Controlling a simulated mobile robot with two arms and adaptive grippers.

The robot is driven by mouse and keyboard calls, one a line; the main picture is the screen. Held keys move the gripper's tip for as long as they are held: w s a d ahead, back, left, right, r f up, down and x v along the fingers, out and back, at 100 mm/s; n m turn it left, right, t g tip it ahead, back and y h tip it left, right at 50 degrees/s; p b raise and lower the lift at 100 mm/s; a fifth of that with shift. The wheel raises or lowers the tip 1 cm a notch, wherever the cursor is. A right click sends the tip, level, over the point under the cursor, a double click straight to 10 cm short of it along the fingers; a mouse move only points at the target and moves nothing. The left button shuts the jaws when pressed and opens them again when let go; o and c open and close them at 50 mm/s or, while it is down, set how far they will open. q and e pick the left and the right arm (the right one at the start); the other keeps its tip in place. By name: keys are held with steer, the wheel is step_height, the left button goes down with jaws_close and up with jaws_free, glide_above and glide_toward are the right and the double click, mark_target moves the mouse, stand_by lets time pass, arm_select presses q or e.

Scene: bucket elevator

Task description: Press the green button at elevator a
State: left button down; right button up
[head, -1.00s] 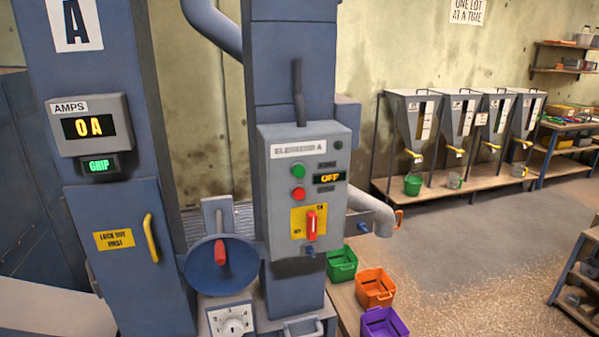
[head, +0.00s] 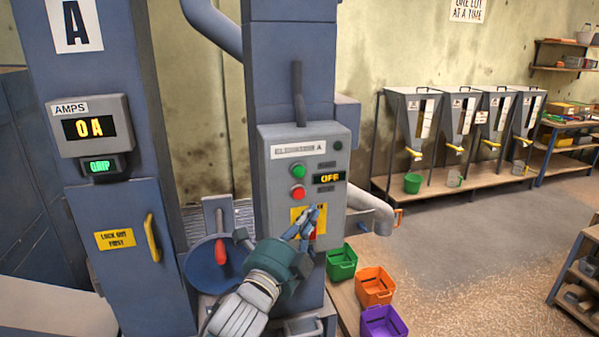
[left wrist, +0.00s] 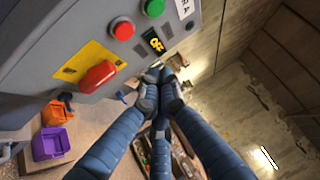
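The green button (head: 298,171) is on the upper left of the grey control box (head: 282,134) labelled for elevator A. It also shows at the top of the left wrist view (left wrist: 153,7). The red button (head: 298,193) sits directly below it. My left gripper (head: 314,212) is in front of the yellow switch plate, below and right of the green button, and partly hides the red switch handle. In the left wrist view its fingertips (left wrist: 168,86) come together with nothing between them, apart from the panel's buttons. My right gripper is not in view.
The box display (head: 329,177) reads OFF. The red switch handle (left wrist: 98,76) protrudes below the buttons. A blue disc with a red handle (head: 220,250) is at the left. Green (head: 342,264), orange (head: 375,287) and purple bins (head: 383,323) stand to the right below.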

mark_target(299, 172)
arm_select(q)
steer(key=shift+m+t+h, duration=0.3)
steer(key=shift+m+h, duration=0.3)
steer(key=shift+m, duration=0.2)
steer(key=r, duration=0.1)
steer(key=s+r, duration=0.1)
steer(key=r, duration=0.1)
steer(key=s+d+r, duration=0.1)
steer(key=r, duration=0.1)
steer(key=shift+w, duration=0.1)
steer(key=shift+w+a+b, duration=0.3)
steer(key=shift+w+a, duration=0.15)
steer(key=shift+w, duration=0.95)
steer(key=shift+w+a+b, duration=0.25)
steer(key=shift+w+a, duration=0.2)
steer(key=shift+w, duration=0.95)
steer(key=shift+w+a+b, duration=0.3)
steer(key=shift+w+a, duration=0.15)
steer(key=shift+w, duration=0.95)
steer(key=shift+w, duration=0.1)
steer(key=shift+w+a, duration=0.1)
steer(key=shift+w, duration=0.2)
